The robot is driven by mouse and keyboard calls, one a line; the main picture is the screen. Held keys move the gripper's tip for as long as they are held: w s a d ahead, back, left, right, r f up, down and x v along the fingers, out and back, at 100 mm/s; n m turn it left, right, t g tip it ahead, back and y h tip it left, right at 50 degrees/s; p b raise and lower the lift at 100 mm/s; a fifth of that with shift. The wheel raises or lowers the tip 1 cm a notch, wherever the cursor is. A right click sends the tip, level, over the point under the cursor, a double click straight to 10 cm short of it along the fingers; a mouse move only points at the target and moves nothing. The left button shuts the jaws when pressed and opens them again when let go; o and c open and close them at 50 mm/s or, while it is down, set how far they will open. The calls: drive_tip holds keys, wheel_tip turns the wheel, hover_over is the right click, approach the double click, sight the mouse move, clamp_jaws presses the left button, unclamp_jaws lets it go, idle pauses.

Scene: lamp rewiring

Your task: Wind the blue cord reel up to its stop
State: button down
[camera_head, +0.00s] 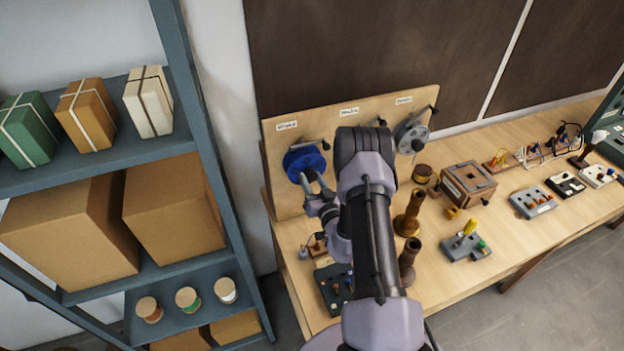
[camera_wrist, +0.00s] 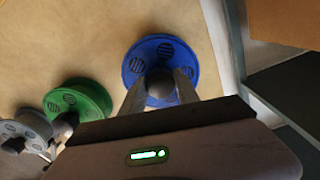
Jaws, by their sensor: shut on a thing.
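The blue cord reel (camera_head: 304,160) is mounted at the left end of an upright wooden board. In the wrist view the blue reel (camera_wrist: 163,52) fills the upper middle, with dark slotted holes in its face. My gripper (camera_head: 312,180) is in front of the reel, and in the wrist view its two fingers (camera_wrist: 161,88) are shut on the reel's rounded grey crank knob (camera_wrist: 162,84). The fingers and knob hide the lower middle of the reel. The crank arm behind the knob is mostly hidden, so its angle is hard to tell.
A green reel (camera_wrist: 84,98) and a grey reel (camera_wrist: 30,128) sit beside the blue one; the grey reel also shows in the head view (camera_head: 411,136). A blue-grey shelf (camera_head: 190,90) stands close on the left. Brown posts (camera_head: 408,222) and switch boxes stand on the bench.

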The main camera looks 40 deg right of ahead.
idle(0.3)
drive_tip(key=c, duration=0.9)
unclamp_jaws()
drive_tip(key=b+v, duration=0.3)
drive_tip(key=v, duration=1.4)
drive_tip(key=shift+s, duration=0.25)
